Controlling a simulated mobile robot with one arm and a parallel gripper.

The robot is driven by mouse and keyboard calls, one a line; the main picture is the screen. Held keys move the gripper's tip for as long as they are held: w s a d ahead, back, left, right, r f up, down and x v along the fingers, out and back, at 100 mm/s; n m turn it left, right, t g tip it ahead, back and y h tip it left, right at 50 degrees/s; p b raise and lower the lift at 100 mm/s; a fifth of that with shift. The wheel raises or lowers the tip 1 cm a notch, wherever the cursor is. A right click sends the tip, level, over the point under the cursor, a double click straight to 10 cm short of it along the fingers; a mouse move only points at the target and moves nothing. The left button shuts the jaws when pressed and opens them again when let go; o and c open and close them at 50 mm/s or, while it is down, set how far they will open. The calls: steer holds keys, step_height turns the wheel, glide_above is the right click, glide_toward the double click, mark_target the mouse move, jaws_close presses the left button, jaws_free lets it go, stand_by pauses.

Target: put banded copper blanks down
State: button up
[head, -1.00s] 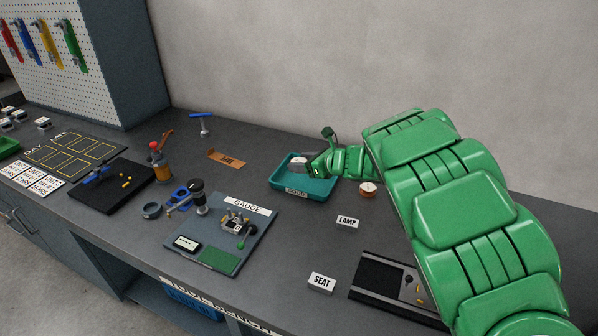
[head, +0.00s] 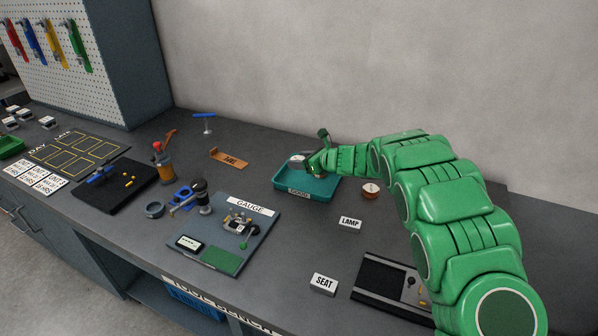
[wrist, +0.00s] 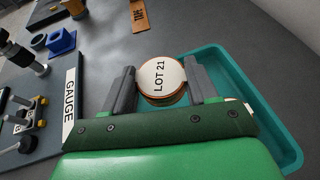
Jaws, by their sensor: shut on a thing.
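The banded copper blanks are a short round stack with a white top reading "LOT 21" and a copper-coloured edge (wrist: 161,80). In the wrist view they sit between the two grey fingers of my gripper (wrist: 161,88), which is shut on them. In the head view the blanks (head: 297,159) show as a small pale disc at my gripper (head: 308,165), over the back left part of a teal tray (head: 322,193). The tray's wall also shows in the wrist view (wrist: 288,140). I cannot tell whether the blanks touch the tray floor.
Another round copper piece with a white top (head: 370,189) stands right of the tray. Bare bench surrounds the tray's front.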

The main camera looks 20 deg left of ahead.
glide_above(299, 178)
steer(key=shift+f, duration=3.55)
steer(key=shift+f, duration=0.1)
steer(key=o, duration=1)
steer(key=shift+w+r, duration=0.1)
steer(key=shift+r, duration=0.1)
steer(key=shift+d+r, duration=0.15)
steer(key=shift+d, duration=0.25)
steer(key=v, duration=1.1)
